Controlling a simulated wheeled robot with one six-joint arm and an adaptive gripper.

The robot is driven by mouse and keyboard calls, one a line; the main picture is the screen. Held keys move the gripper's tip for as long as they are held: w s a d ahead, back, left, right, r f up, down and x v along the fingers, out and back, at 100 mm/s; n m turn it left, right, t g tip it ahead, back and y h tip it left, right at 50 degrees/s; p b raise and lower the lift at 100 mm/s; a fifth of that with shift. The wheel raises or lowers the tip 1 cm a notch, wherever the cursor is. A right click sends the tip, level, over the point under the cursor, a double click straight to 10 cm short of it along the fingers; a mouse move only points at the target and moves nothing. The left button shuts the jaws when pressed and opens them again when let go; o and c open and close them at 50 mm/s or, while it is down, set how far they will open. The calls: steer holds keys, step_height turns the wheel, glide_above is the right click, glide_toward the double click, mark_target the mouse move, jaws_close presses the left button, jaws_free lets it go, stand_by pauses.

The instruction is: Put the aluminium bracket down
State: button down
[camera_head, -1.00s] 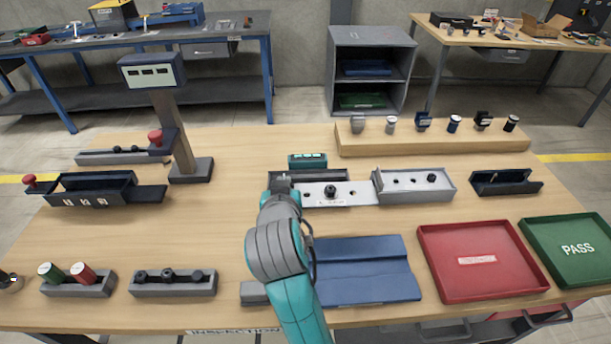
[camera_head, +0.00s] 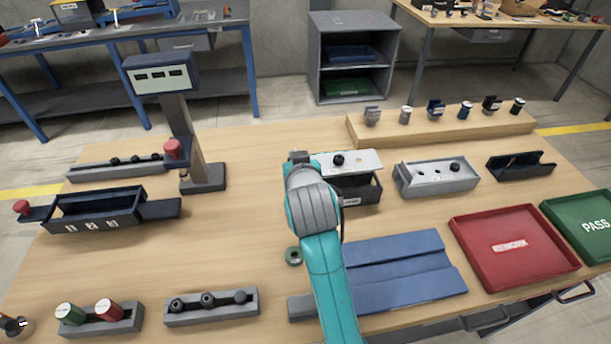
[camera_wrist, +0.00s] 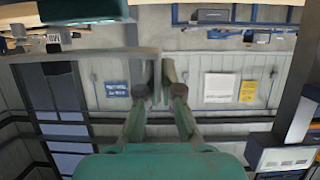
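The aluminium bracket (camera_head: 352,162) is a flat silver plate with a small black knob on it. It is over the back of a dark open box (camera_head: 362,192); I cannot tell whether they touch. My gripper (camera_head: 298,157) is at its left end, largely hidden by my arm. In the wrist view, the bracket (camera_wrist: 85,56) is a grey bar with an upturned end, and the fingers of my gripper (camera_wrist: 157,88) close on that end from both sides.
A grey fixture (camera_head: 440,182) stands to the right of the dark box, and a display post (camera_head: 203,180) to the left. A blue mat (camera_head: 400,270), red tray (camera_head: 460,235) and green tray (camera_head: 553,217) lie nearer.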

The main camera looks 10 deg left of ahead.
steer(key=shift+f, duration=2.7)
steer(key=shift+f, duration=0.6)
steer(key=c, duration=1.3)
jaws_free()
steer(key=shift+r, duration=0.45)
steer(key=v, duration=1.2)
